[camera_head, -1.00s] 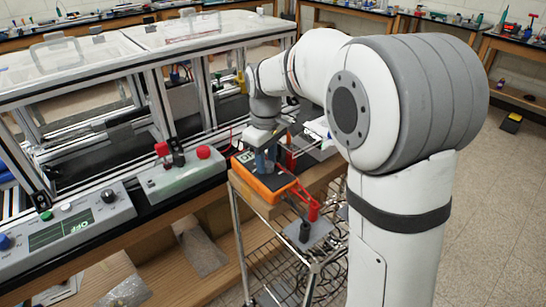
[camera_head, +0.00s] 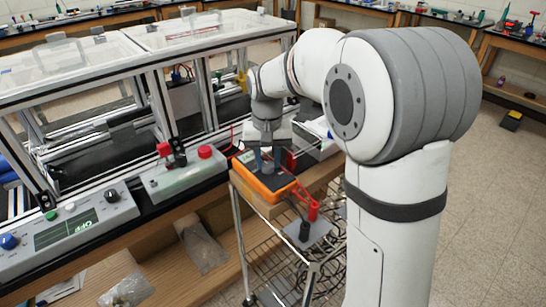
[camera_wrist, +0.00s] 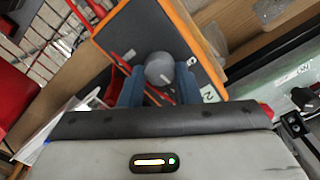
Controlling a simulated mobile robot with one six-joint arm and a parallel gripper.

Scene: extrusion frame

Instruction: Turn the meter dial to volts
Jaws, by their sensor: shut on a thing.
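The meter (camera_head: 264,180) is an orange-edged box with a dark face, on the wooden top of a wire cart. It also shows in the wrist view (camera_wrist: 184,20), tilted in the picture. Its round grey dial (camera_wrist: 159,70) has a pale mark on its right side. My gripper (camera_wrist: 158,84) is shut on the dial, with a blue finger on each side of it. In the head view my gripper (camera_head: 267,160) points down onto the meter face. The volts marking cannot be read.
Red and black plugs (camera_head: 308,208) with leads stand at the meter's near end. A control panel (camera_head: 66,229) and a box with red knobs (camera_head: 182,172) lie to the left, beside the extrusion frame (camera_head: 160,100). Open floor (camera_head: 480,200) lies to the right.

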